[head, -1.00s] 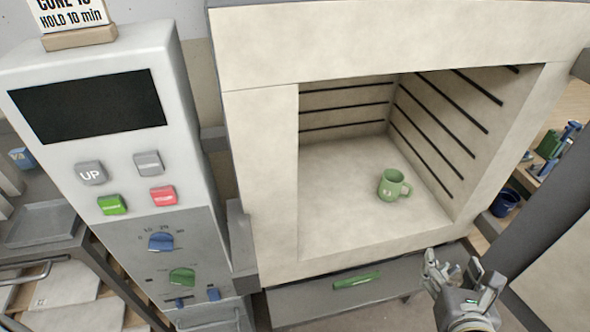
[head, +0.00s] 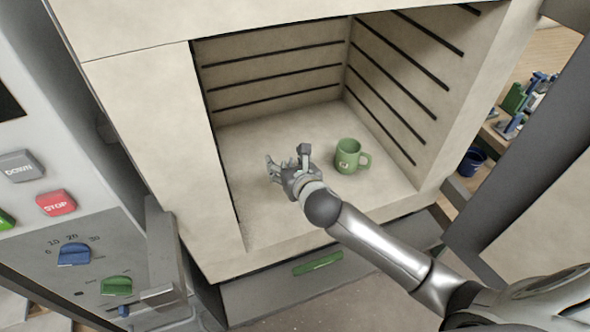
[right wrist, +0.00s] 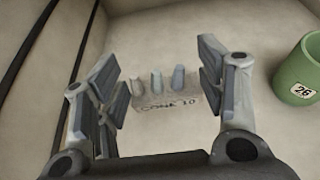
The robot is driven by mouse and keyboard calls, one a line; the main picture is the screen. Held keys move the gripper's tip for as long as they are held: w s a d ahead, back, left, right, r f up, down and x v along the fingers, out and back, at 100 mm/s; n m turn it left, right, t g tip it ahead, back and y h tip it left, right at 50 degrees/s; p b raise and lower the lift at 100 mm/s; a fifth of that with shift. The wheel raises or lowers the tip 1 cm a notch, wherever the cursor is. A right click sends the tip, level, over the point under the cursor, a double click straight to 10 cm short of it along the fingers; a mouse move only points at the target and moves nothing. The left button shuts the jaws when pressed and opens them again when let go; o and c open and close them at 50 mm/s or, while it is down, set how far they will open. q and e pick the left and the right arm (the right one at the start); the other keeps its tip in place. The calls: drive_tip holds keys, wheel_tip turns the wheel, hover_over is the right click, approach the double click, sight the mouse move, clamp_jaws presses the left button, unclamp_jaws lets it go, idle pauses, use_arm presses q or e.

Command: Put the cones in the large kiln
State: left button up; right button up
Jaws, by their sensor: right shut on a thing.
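The large kiln (head: 150,110) is open at the front, with a pale interior and dark grooves along its walls. My right gripper (head: 287,166) is inside the chamber, low over its floor and left of a green mug. In the right wrist view my right gripper (right wrist: 160,85) is shut on the cones (right wrist: 168,98), a small grey strip with upright cones and "CONE 10" written on its front. Its fingers stand on both sides of the strip. I cannot tell whether the strip touches the floor. In the head view the cones cannot be made out. My left gripper is not in view.
The green mug (head: 349,157) stands on the kiln floor; its "26" label shows in the right wrist view (right wrist: 300,80). A control panel (head: 50,235) with buttons and dials stands at left. A blue bucket (head: 472,161) is outside at right. The front left floor is free.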

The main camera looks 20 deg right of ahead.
wheel_tip(320, 180, down, 8)
drive_tip(key=shift+d+f+b, duration=0.1)
drive_tip(key=shift+b, duration=0.4)
drive_tip(key=o, duration=1)
drive_tip(key=shift+f, duration=0.15)
drive_tip(key=shift+s+r, duration=0.15)
drive_tip(key=shift+r, duration=0.05)
drive_tip(key=v, duration=1.1)
drive_tip(key=shift+s+r, duration=0.2)
drive_tip(key=shift+s, duration=0.15)
